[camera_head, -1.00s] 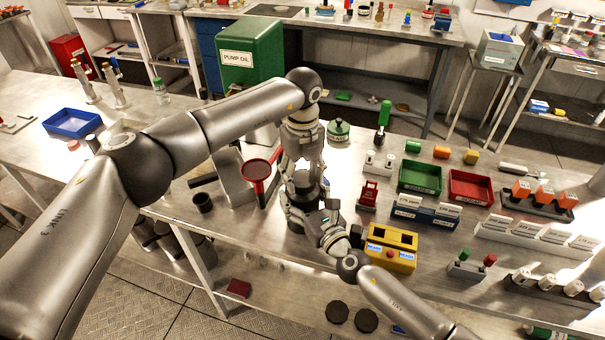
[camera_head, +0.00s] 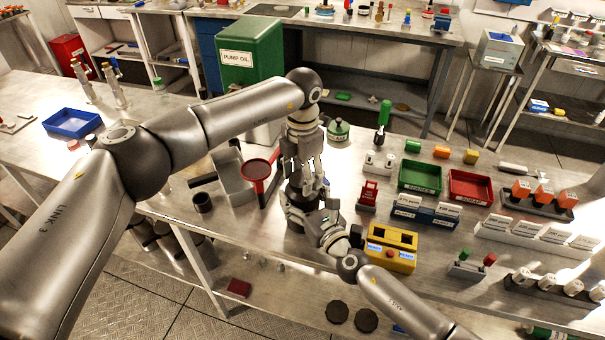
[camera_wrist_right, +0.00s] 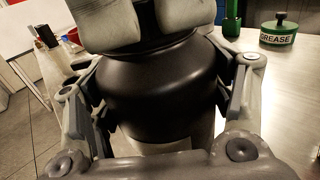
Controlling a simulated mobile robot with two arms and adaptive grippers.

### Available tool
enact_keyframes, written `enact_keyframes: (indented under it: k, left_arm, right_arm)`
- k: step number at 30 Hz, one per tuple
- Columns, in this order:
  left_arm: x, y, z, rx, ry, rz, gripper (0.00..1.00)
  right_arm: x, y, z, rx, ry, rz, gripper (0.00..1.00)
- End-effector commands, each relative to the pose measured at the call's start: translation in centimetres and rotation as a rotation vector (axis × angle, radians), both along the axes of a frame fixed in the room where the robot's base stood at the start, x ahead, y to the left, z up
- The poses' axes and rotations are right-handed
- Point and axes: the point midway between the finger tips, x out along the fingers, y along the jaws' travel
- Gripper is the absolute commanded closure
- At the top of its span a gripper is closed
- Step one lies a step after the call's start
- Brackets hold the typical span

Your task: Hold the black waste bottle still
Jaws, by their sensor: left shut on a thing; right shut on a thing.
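The black waste bottle (camera_head: 293,196) stands upright near the front edge of the bench. Its dark, rounded shoulder (camera_wrist_right: 160,85) fills the middle of the right wrist view. My right gripper (camera_head: 318,213) is shut around the bottle's body, with a finger on each side in the wrist view (camera_wrist_right: 165,105). My left gripper (camera_head: 303,172) comes down from above and is shut on the top of the bottle. Its grey fingers hide the top, so I cannot see whether they hold a cap or the neck.
A red funnel (camera_head: 257,170) on a stand is close on the left. A yellow box (camera_head: 390,262) stands close on the right. Behind are a green grease tin (camera_head: 338,131), a green-handled tool (camera_head: 383,115) and green (camera_head: 420,190) and red (camera_head: 470,197) trays.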

Motion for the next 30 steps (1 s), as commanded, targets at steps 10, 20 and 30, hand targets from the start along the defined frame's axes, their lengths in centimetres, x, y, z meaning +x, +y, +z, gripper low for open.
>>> enact_keyframes:
  k: [10, 20, 30]
  left_arm:
    - [0.05, 0.02, 0.00, 0.000, -0.002, -0.527, 0.75]
    - [0.07, 0.04, -0.01, 0.001, -0.003, -0.755, 0.75]
    - [0.03, 0.02, -0.03, 0.001, -0.002, -0.753, 0.25]
  right_arm:
    - [-0.02, 0.00, -0.06, -0.002, 0.000, 0.000, 0.93]
    - [-0.03, 0.01, -0.05, -0.002, 0.000, 0.000, 0.93]
    - [-0.02, 0.00, -0.06, -0.002, 0.000, 0.000, 0.93]
